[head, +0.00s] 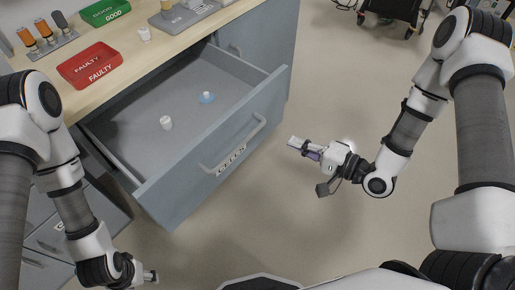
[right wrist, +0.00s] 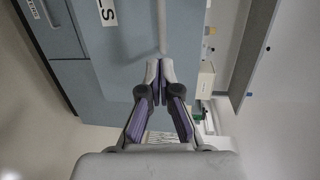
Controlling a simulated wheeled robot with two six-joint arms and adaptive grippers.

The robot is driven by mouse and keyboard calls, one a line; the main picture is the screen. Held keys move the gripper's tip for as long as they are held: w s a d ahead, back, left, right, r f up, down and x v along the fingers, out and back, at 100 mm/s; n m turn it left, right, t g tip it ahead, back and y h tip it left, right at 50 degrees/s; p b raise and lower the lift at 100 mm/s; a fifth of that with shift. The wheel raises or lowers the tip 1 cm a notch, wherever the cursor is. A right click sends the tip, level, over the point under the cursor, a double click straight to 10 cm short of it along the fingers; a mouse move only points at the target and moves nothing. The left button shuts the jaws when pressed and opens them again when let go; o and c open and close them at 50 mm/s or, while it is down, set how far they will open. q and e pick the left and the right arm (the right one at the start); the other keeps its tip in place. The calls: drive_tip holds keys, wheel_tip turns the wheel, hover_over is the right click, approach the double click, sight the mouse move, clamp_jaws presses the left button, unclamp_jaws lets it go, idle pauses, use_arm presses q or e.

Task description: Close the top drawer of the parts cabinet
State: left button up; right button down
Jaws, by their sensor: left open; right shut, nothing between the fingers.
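The parts cabinet's top drawer (head: 200,165) is pulled well out, its grey-blue front facing me with a bar handle (head: 238,147) and a label that seems to read CELLS. A small white cylinder and a white-topped piece on a blue disc lie inside. My right gripper (head: 294,143) is shut and empty, to the right of the drawer front. In the right wrist view, its closed fingertips (right wrist: 159,72) point toward the handle bar (right wrist: 162,28); I cannot tell whether they touch it. My left gripper (head: 151,276) is open, low at the left, partly hidden by its arm.
The wooden worktop (head: 120,65) above holds a red FAULTY tray (head: 90,64), a green GOOD tray (head: 104,11), a rack of orange-and-dark parts (head: 50,42) and a grey fixture (head: 184,14). Lower drawers (head: 48,240) are at the left.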

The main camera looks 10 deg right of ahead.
drive_tip(key=w+d+f+t+b, duration=0.2)
drive_tip(key=d+f+b, duration=0.2)
drive_tip(key=f+b, duration=0.2)
use_arm(q)
wheel_tip(320, 180, down, 11)
drive_tip(key=s+b, duration=0.1)
use_arm(e)
drive_tip(key=shift+m, duration=0.4)
drive_tip(key=x, duration=1.3)
drive_tip(key=shift+w+a+r, duration=0.1)
drive_tip(key=shift+w+r, duration=0.15)
drive_tip(key=shift+w, duration=0.05)
use_arm(q)
drive_tip(key=shift+a, duration=0.15)
use_arm(e)
drive_tip(key=shift+w+a, duration=0.1)
